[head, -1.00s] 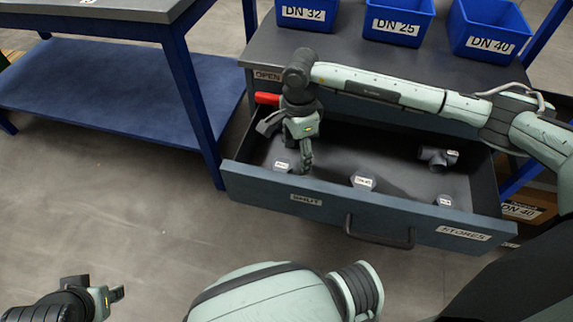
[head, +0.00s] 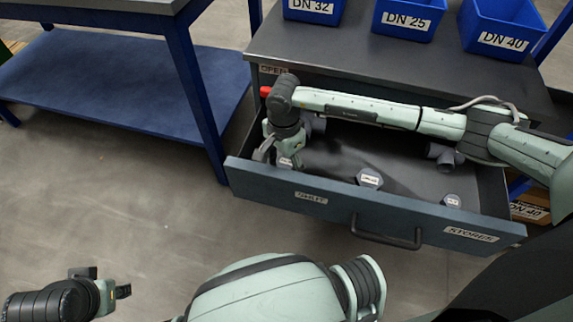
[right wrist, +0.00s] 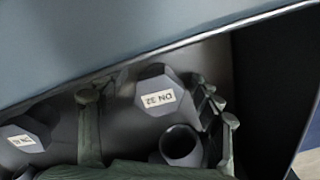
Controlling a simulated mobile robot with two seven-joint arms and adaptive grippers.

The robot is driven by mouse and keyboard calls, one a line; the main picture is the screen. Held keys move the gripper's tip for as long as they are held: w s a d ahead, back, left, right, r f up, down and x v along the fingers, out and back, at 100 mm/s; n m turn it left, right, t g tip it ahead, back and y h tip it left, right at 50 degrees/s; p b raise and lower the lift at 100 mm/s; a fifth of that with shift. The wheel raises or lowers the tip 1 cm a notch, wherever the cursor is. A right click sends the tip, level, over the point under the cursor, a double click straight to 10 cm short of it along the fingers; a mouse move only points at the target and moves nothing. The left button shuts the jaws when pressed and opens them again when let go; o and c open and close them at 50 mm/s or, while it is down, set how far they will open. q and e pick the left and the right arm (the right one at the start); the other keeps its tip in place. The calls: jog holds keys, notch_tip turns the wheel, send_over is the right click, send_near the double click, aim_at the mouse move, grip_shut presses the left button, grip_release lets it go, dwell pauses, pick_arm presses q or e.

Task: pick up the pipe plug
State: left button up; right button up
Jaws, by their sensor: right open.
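Grey hexagonal pipe plugs with white labels stand in the open drawer (head: 330,203). One plug (head: 285,163) is at the drawer's left end, partly hidden by my right gripper (head: 279,152). In the right wrist view this plug (right wrist: 157,88) reads DN 32. It lies between the spread fingers of my right gripper (right wrist: 155,115), which is open, with a gap at each side. Two more plugs stand to the right, a middle one (head: 369,179) and a right one (head: 452,201). My left gripper (head: 104,284) is empty at the lower left, over the floor.
A grey tee fitting (head: 441,154) lies at the drawer's back right. A round open pipe end (right wrist: 181,145) is close beside the DN 32 plug. The drawer's front wall stands close to the right gripper. Blue bins (head: 405,18) stand on the cabinet top.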

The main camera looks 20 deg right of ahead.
jog(key=shift+c, duration=0.5)
jog(key=c, duration=1.2)
jog(key=shift+c, duration=0.2)
jog(key=shift+r, duration=0.15)
